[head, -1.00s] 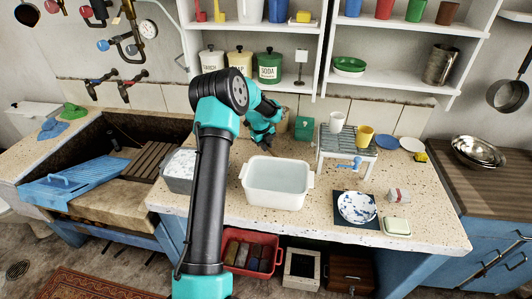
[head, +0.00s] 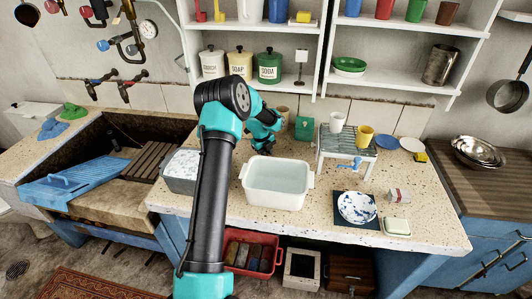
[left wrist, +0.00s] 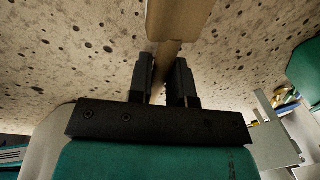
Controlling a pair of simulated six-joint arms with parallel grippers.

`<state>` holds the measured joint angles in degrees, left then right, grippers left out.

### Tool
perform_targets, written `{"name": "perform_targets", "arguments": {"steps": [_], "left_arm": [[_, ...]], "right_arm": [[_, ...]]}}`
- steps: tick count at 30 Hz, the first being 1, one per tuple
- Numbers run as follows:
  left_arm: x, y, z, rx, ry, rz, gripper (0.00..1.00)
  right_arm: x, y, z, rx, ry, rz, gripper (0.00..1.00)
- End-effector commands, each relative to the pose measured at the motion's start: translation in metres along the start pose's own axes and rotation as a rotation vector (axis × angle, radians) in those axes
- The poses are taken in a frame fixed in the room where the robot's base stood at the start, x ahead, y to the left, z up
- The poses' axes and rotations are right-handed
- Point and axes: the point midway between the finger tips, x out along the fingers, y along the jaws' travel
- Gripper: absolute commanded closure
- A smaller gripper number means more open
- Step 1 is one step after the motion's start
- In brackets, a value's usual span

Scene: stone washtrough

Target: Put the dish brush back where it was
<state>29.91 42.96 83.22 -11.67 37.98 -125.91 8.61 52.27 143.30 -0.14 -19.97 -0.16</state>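My left gripper (head: 264,151) is low over the counter, behind the white basin and in front of the back wall. In the left wrist view, a tan wooden piece, seemingly the dish brush (left wrist: 178,22), runs from the top edge down between the two black fingers (left wrist: 164,80). Its wider part is beyond the fingertips, and its narrow handle fills the gap between them. The bristles are not visible. I cannot make out the brush in the head view. My right gripper is in neither view.
A white basin (head: 277,202) stands in front of the gripper. A beige cup (head: 283,112) and a green box (head: 304,128) stand just beyond it. A grey tub (head: 180,185) is to the left, beside the sink.

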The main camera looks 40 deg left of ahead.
Motion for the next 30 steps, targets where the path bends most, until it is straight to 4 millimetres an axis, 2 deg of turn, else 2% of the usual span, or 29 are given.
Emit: {"name": "perform_targets", "arguments": {"steps": [1, 7, 17, 23, 30], "left_arm": [[0.000, 0.000, 0.000, 0.000, 0.000, 0.000, 0.76], [-0.001, 0.000, 0.000, 0.000, 0.000, 0.000, 0.58], [-0.004, -0.001, 0.000, 0.000, -0.001, -0.001, 0.58], [-0.024, -0.001, 0.001, 0.000, -0.002, -0.002, 0.58], [-0.068, -0.001, 0.000, 0.000, -0.003, -0.002, 0.58]], "right_arm": [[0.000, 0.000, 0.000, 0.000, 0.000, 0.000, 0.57], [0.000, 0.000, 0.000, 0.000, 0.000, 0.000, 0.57], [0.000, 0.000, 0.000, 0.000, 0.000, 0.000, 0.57], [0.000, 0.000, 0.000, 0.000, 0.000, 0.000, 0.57], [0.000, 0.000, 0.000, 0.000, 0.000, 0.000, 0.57]]}}
